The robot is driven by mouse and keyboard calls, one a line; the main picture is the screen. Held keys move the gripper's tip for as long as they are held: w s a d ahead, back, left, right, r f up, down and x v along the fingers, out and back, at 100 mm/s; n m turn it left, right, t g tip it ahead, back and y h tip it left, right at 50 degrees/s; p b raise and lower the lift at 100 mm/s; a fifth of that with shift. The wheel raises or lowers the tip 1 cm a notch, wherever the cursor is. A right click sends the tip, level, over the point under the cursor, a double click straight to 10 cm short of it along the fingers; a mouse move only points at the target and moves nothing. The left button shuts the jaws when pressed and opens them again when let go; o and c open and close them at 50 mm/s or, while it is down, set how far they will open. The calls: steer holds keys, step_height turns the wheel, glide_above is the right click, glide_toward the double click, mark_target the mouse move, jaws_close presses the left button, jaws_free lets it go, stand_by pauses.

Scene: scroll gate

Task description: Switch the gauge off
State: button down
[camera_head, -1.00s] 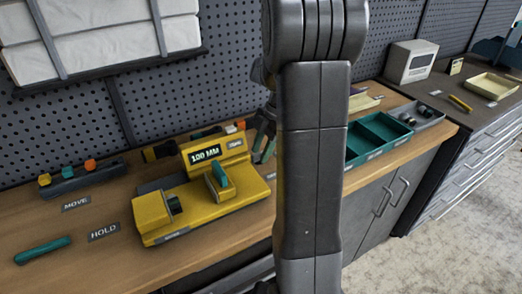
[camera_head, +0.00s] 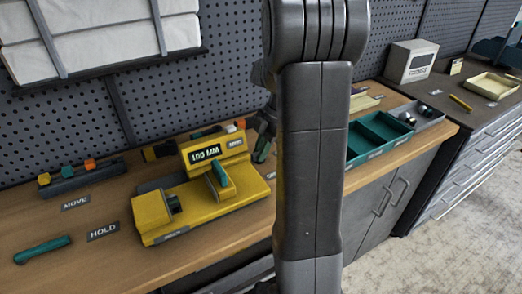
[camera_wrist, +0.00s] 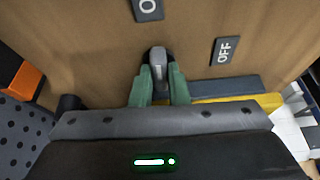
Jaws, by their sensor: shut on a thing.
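The yellow gauge (camera_head: 160,214) stands on the wooden bench, and its display (camera_head: 205,153) reads 100 MM. A teal piece (camera_head: 219,174) sits on its slider. In the wrist view, my gripper (camera_wrist: 159,82) has its two teal fingers shut on a short grey lever (camera_wrist: 158,57), one finger on each side. An OFF label (camera_wrist: 225,50) lies to the right of the lever. Another label (camera_wrist: 148,9), cut off by the top edge and showing an O, lies above it. In the head view my gripper (camera_head: 262,148) is partly hidden behind my arm, and the lever cannot be made out.
HOLD (camera_head: 103,231) and MOVE (camera_head: 76,203) labels lie left of the gauge. A teal handle-like bar (camera_head: 43,249) lies at the front left, and a dark rack (camera_head: 82,178) behind. A teal tray (camera_head: 377,136) stands right of my arm. A pegboard wall closes off the back.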

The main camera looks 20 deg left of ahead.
steer(key=m+t+y+b, duration=0.1)
steer(key=m, duration=0.2)
steer(key=shift+s+f+m+b, duration=0.1)
steer(key=shift+m+b, duration=0.3)
steer(key=m+t+b, duration=0.1)
steer(key=m+t, duration=0.1)
steer(key=m, duration=0.2)
steer(key=shift+s+m, duration=0.15)
steer(key=shift+m, duration=0.15)
steer(key=m+t, duration=0.1)
steer(key=m, duration=0.2)
steer(key=shift+b, duration=0.4)
steer(key=shift+s+m+t, duration=0.15)
steer(key=shift+m+t, duration=0.75)
steer(key=shift+m, duration=1.2)
steer(key=c, duration=1.4)
jaws_free()
steer(key=shift+h, duration=0.3)
steer(key=shift+r, duration=0.2)
